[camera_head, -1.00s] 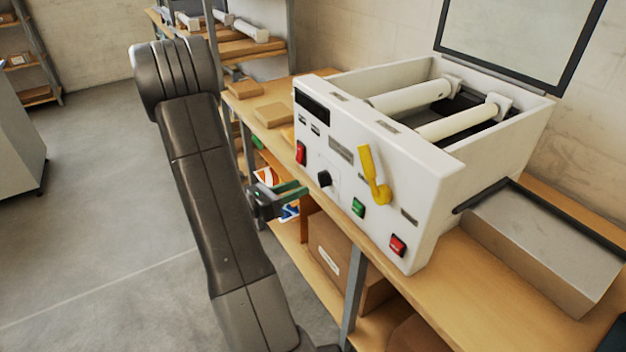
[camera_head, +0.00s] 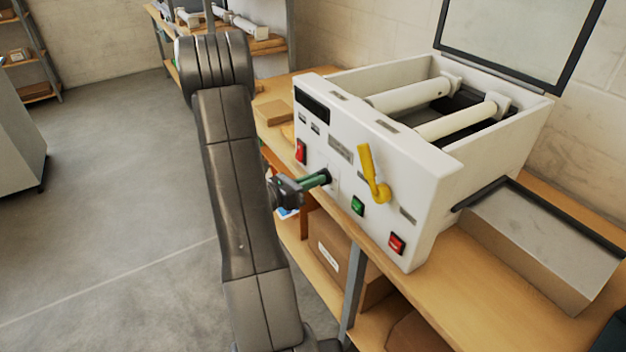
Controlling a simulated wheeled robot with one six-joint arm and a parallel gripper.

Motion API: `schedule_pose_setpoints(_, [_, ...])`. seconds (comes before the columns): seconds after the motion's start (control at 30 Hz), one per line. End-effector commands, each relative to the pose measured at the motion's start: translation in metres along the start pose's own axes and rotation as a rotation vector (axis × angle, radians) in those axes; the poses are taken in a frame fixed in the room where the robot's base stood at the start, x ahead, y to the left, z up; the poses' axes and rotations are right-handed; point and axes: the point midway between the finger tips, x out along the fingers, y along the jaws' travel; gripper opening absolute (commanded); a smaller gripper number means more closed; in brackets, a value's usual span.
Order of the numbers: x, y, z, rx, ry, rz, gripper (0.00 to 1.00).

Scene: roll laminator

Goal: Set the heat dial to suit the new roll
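The white roll laminator (camera_head: 420,205) stands on the wooden bench with its front panel facing me. The black heat dial (camera_head: 327,175) is on that panel, left of the yellow crank lever (camera_head: 371,176). Only a dark sliver of the dial shows, and its pointer is hidden. My gripper (camera_head: 322,180), with green fingers, reaches the dial from the left. The fingertips are at the dial and cover most of it. The fingers overlap in this view, so I cannot tell whether they are apart or closed on the dial.
Red switches (camera_head: 301,151) (camera_head: 397,243) and a green button (camera_head: 358,206) sit on the panel near the dial. A grey-topped box (camera_head: 545,235) stands to the laminator's right. A cardboard box (camera_head: 335,250) is on the shelf below. The floor at left is clear.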

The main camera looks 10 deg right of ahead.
Motion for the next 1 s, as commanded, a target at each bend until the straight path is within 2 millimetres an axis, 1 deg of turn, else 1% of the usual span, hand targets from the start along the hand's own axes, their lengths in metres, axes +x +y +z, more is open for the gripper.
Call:
schedule_pose_setpoints(0.27, [-0.0002,0.0,0.001,-0.025,0.0,0.0,0.0])
schedule_pose_setpoints(0.37, [-0.0002,0.0001,0.0021,-0.101,0.001,0.001,0.0])
schedule_pose_setpoints(0.6, [-0.0002,0.0012,0.0024,-0.351,0.001,0.001,0.0])
schedule_pose_setpoints(0.7, [-0.0002,0.0017,0.0014,-0.418,0.001,0.001,0.0])
schedule_pose_setpoints(0.8, [-0.0002,0.0021,0.0003,-0.45,0.0,0.001,0.0])
schedule_pose_setpoints(1.0, [-0.0002,0.0024,-0.0005,-0.455,0.0,0.001,0.0])
